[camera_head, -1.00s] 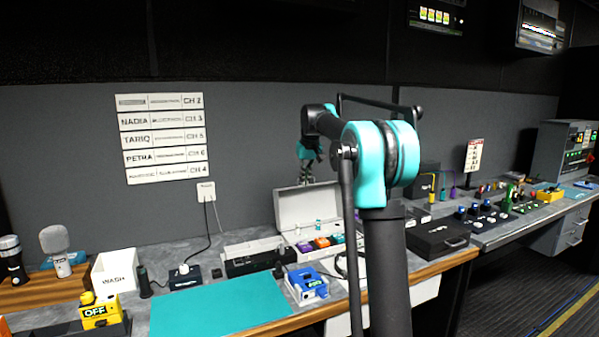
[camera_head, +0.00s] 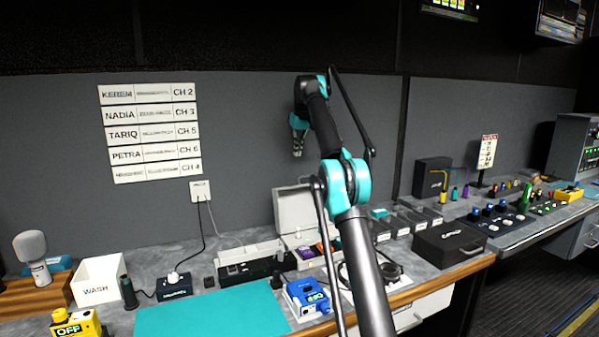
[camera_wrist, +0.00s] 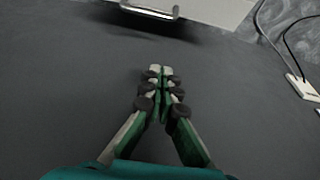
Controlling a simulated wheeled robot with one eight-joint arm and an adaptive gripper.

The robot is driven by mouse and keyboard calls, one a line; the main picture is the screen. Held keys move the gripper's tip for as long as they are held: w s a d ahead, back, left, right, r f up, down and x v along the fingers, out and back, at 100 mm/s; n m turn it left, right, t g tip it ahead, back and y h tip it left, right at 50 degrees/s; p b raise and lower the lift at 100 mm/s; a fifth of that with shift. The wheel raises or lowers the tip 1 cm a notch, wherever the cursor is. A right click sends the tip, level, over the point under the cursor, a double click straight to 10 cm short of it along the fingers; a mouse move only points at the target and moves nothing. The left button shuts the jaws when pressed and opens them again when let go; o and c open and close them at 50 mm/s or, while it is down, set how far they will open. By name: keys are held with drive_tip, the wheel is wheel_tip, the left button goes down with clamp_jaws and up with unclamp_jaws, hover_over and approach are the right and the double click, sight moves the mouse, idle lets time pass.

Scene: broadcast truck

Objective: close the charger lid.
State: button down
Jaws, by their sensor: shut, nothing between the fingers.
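The charger is a pale grey case on the desk against the wall. Its lid (camera_head: 292,210) stands open, about upright, with coloured items in the base (camera_head: 305,254) below. My arm partly hides the case's right side. My gripper (camera_head: 298,150) hangs above the lid's top edge, apart from it, in front of the grey wall panel. In the wrist view my gripper (camera_wrist: 160,72) has its fingers together with nothing between them. A pale panel with a metal handle (camera_wrist: 150,11), seemingly the lid, shows at the top of that view, clear of the fingertips.
A blue device (camera_head: 307,298) and a teal mat (camera_head: 212,312) lie in front of the charger. A black case (camera_head: 450,241) lies to its right. A wall socket (camera_head: 200,190) with cables is to its left. The wall is close behind the lid.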

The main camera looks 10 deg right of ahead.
drive_tip(key=x, duration=0.9)
drive_tip(key=shift+s+d, duration=0.1)
drive_tip(key=shift+s, duration=0.05)
drive_tip(key=shift+s+d+r, duration=0.1)
drive_tip(key=shift+s+d, duration=0.15)
drive_tip(key=shift+s, duration=0.65)
drive_tip(key=shift+s+d+r, duration=0.1)
drive_tip(key=shift+s+d, duration=0.2)
drive_tip(key=shift+s, duration=0.6)
